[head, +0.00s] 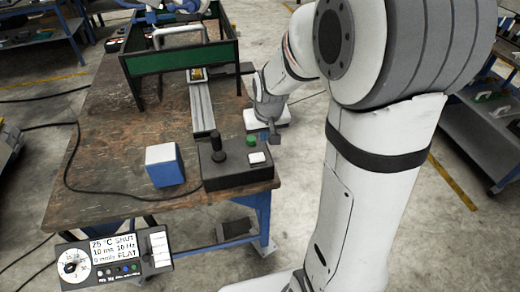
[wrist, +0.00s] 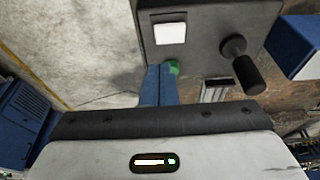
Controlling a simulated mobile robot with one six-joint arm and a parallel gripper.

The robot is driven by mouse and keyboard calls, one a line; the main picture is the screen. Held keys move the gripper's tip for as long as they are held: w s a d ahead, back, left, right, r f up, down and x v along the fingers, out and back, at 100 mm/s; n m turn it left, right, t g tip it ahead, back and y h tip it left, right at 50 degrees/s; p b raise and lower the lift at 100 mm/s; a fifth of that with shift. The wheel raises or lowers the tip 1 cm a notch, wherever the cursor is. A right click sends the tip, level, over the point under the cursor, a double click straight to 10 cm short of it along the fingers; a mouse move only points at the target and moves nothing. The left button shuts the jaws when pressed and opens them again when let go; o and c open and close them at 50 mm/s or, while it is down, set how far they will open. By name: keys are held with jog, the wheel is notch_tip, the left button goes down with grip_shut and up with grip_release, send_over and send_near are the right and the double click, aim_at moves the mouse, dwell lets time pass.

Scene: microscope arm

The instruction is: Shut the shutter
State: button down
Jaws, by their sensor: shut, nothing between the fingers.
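A dark control box (head: 238,174) sits at the front right corner of the wooden table. It carries a black joystick (head: 219,147), a green button (head: 251,140) and a white square button (head: 257,158). In the wrist view, the joystick (wrist: 241,62), green button (wrist: 174,67) and white button (wrist: 170,32) also show. My gripper (head: 270,140) is shut and empty, over the box's right side; its fingertips (wrist: 160,70) are beside the green button and partly cover it. I cannot tell whether they touch it. A display panel (head: 113,256) at the lower left reads "SHUT".
A blue and white cube (head: 165,165) stands left of the control box. A green-walled frame (head: 180,58) stands behind on the table (head: 100,150), with a grey rail (head: 202,108) leading from it. A black cable crosses the table's left side.

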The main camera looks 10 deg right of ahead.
aim_at(262, 156)
jog(key=x, duration=0.6)
jog(key=shift+s+f+p, duration=0.3)
jog(key=shift+f+p, duration=0.05)
jog(key=shift+f, duration=0.65)
jog(key=shift+d+f+b, duration=0.1)
jog(key=shift+f+b, duration=0.25)
jog(key=shift+b, duration=0.15)
jog(key=shift+r, duration=0.2)
